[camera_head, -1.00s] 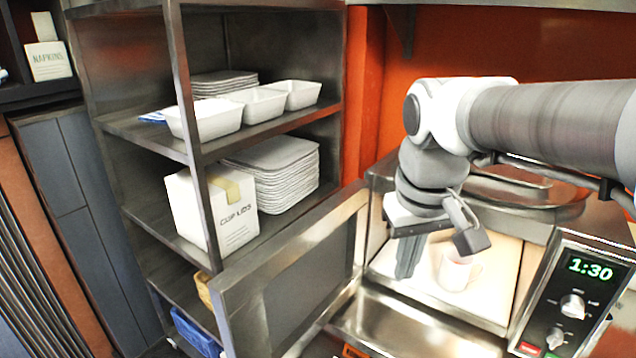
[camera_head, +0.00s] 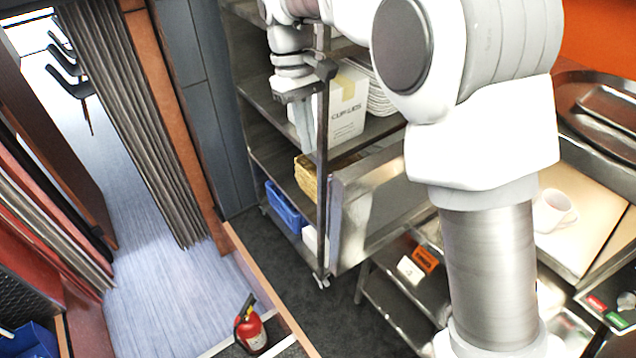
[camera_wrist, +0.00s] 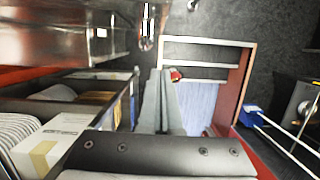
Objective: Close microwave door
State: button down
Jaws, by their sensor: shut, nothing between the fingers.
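The microwave door (camera_head: 378,203) stands wide open, swung out to the left beside the steel shelf rack. The microwave's lit interior (camera_head: 590,222) shows at the right with a white mug (camera_head: 552,210) inside. My arm hides the hinge side of the door and part of the opening. My gripper (camera_head: 308,145) points down in front of the rack, above and left of the door's free edge, apart from it as far as I can tell. In the wrist view its fingers (camera_wrist: 160,125) are together and empty.
The rack holds a cup-lids box (camera_head: 348,105), a yellow basket (camera_head: 312,175) and a blue crate (camera_head: 284,205). A low steel shelf (camera_head: 385,300) stands below the microwave. A red fire extinguisher (camera_head: 250,330) stands on the floor. The dark floor left of the door is clear.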

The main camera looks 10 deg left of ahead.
aim_at(329, 196)
jog(key=shift+s+d+f+p, duration=0.25)
jog(key=shift+s+d+f, duration=0.5)
jog(key=shift+f, duration=0.85)
jog(key=shift+s+d+f+p, duration=0.2)
jog(key=shift+s+d+f, duration=0.6)
jog(key=shift+f, duration=0.8)
jog(key=shift+s+d+f+p, duration=0.25)
jog(key=shift+s+d+f, duration=0.5)
jog(key=shift+f, duration=0.85)
jog(key=shift+d, duration=0.25)
